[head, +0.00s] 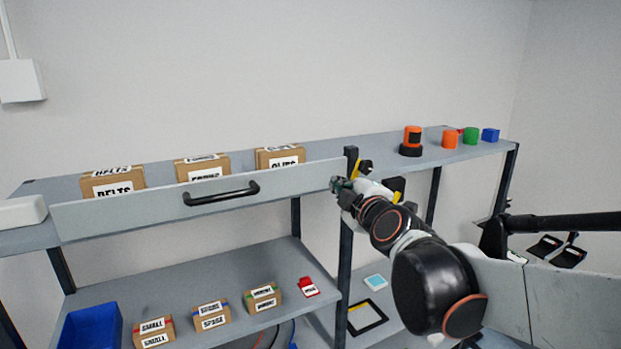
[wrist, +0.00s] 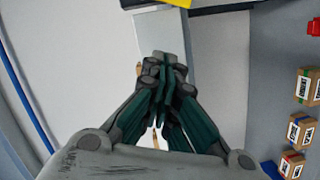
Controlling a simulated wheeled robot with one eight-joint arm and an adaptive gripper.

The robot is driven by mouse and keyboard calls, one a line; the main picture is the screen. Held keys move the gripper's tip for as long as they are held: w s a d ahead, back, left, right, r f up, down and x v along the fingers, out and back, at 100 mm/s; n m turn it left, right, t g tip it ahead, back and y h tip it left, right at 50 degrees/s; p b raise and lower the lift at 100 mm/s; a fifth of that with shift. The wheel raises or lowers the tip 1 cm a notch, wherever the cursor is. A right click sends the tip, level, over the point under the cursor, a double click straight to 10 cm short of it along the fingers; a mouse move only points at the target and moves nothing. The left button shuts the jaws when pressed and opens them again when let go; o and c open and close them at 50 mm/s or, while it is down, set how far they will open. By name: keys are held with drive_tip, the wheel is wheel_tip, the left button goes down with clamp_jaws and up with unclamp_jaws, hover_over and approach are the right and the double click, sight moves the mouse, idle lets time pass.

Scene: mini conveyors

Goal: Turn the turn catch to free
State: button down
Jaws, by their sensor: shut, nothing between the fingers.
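My gripper (head: 340,184) is at the right end of the grey front panel (head: 130,212), close to the rack's dark upright. In the wrist view the fingers of my gripper (wrist: 160,60) are together, with nothing held between them. The tips overlap the end of a pale grey panel (wrist: 165,30); I cannot tell whether they touch it. I cannot make out the turn catch clearly. A small tan piece (wrist: 138,69) shows beside the fingertips, mostly hidden, and may be part of it. Its angle cannot be read.
The panel has a black bar handle (head: 222,193). Boxes (head: 112,184) stand on the top shelf behind it. An orange and black device (head: 412,141) stands at the right. Below are a blue bin (head: 90,328) and small boxes (head: 210,317). The dark upright (head: 345,250) stands close by.

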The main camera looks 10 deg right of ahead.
sight(336, 175)
drive_tip(key=w, duration=0.2)
drive_tip(key=w+p, duration=0.1)
drive_tip(key=w, duration=0.4)
drive_tip(key=shift+w+a+f, duration=0.1)
drive_tip(key=shift+a+f, duration=0.15)
drive_tip(key=shift+f, duration=0.05)
drive_tip(key=shift+w+d+f+p, duration=0.15)
drive_tip(key=shift+d+f+p, duration=0.1)
drive_tip(key=shift+d, duration=0.3)
drive_tip(key=shift+w+d+f+p, duration=0.15)
drive_tip(key=shift+d+f+p, duration=0.1)
drive_tip(key=shift+d, duration=0.3)
drive_tip(key=shift+w+d+f, duration=0.25)
drive_tip(key=shift+d+f, duration=0.05)
drive_tip(key=shift+d, duration=0.35)
drive_tip(key=shift+f, duration=0.15)
